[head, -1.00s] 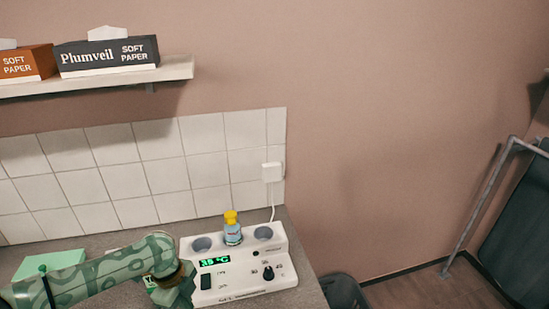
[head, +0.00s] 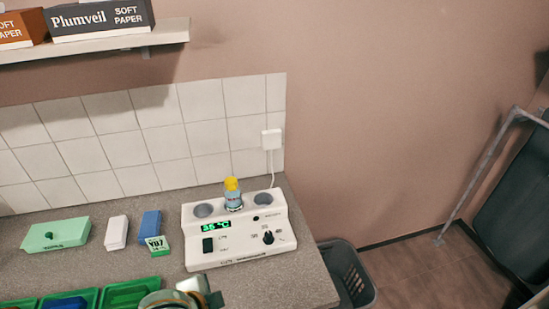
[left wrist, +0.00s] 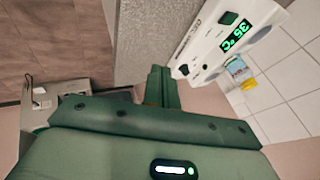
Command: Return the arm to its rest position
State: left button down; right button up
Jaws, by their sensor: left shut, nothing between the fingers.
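My left arm's end (head: 182,297) shows at the bottom edge of the head view, in front of the counter and below the white warmer (head: 228,257). In the left wrist view my left gripper (left wrist: 160,80) has its green fingers together with nothing between them. It is apart from the warmer, which also shows in that view (left wrist: 215,38). A bottle with a yellow cap (head: 233,195) stands upright in the warmer's middle well. The wells on either side of it look empty. My right gripper is in neither view.
On the grey counter (head: 302,268) lie a green box (head: 56,235), a white block (head: 117,232), a blue block (head: 150,223), a small green tag (head: 157,245) and green trays (head: 130,290). A grey basket (head: 350,272) stands right of the counter. A shelf (head: 120,40) hangs above.

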pick_arm(q)
jog(key=s+a+r+n+y, duration=0.2)
jog(key=s+a+n+y, duration=0.15)
jog(key=a, duration=0.45)
jog(key=s+a+r+n+y, duration=0.3)
jog(key=s+a+n, duration=0.15)
jog(key=a, duration=0.45)
jog(key=s+d+f+g+h+b, duration=0.1)
jog(key=s+d+f+b, duration=0.15)
jog(key=f, duration=1.05)
jog(key=s+d+f+g+h+b, duration=0.1)
jog(key=f+b, duration=0.3)
jog(key=f, duration=0.9)
jog(key=s+d+f+g+h+b, duration=0.1)
jog(key=s+f+b, duration=0.15)
jog(key=f, duration=0.95)
jog(key=s+f+n+g+h+b, duration=0.1)
jog(key=s+f+b, duration=0.6)
jog(key=s+f, duration=1.1)
notch_tip(320, 180, down, 3)
jog(key=shift+s+r+n+g, duration=0.1)
jog(key=shift+s+n+g, duration=0.25)
jog(key=shift+n+g, duration=0.4)
